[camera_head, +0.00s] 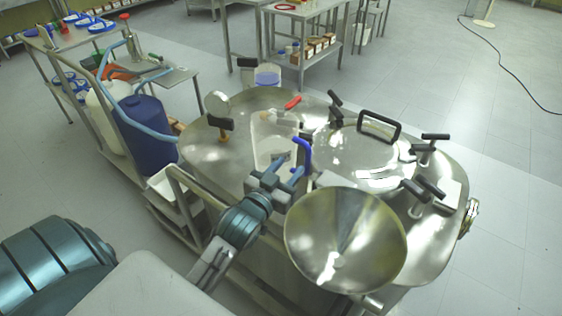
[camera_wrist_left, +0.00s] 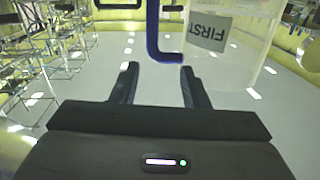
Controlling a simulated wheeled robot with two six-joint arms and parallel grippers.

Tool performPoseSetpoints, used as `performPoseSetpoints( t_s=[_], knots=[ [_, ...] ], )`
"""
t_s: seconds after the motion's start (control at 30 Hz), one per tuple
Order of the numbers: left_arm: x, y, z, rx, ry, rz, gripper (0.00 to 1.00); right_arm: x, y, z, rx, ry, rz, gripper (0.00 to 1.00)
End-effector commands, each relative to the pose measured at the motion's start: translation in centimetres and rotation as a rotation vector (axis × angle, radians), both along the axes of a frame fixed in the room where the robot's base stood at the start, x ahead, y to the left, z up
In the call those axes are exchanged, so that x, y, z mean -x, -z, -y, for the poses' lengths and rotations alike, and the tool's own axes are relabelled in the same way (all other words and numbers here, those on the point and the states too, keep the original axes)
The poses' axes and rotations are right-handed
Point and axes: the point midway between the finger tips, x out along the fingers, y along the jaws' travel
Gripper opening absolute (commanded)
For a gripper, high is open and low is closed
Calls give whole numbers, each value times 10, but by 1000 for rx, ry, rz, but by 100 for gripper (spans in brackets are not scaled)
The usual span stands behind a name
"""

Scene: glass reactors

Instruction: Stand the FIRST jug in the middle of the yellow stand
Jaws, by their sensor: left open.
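The clear jug (camera_head: 272,138) stands on the steel top of the reactor in the head view. Its dark blue handle (camera_head: 303,152) faces my left gripper. In the left wrist view the jug (camera_wrist_left: 250,45) is at the upper right with a grey label reading FIRST, and its handle (camera_wrist_left: 151,30) hangs just ahead of my fingers. My left gripper (camera_head: 284,172) is open beside the handle; its fingertips (camera_wrist_left: 159,70) are apart, with the handle's lower end between them in the picture. I cannot make out a yellow stand. My right gripper is not in view.
A large steel funnel (camera_head: 345,240) sits close to the right of my left arm. Black-handled valves (camera_head: 425,190) and a lid handle (camera_head: 380,127) rise from the reactor top. A container with blue contents (camera_head: 267,77) stands behind.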

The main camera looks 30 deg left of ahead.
Motion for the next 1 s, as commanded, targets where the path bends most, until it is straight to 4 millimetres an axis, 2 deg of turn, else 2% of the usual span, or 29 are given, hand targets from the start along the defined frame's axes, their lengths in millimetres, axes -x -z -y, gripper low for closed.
performPoseSetpoints(
  t_s=[0.03,0.1,0.33,0.6,0.83,1.0],
  knots=[
    [-2,7,6,17,-21,9,41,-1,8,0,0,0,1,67],
    [-3,9,12,27,-44,16,41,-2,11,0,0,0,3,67],
    [-11,9,19,35,-76,27,41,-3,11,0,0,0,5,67],
    [-51,8,15,34,-76,27,41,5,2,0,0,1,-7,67],
    [-69,9,13,34,-76,25,41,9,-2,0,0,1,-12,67],
    [-93,12,10,35,-76,25,41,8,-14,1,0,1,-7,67]
  ],
)
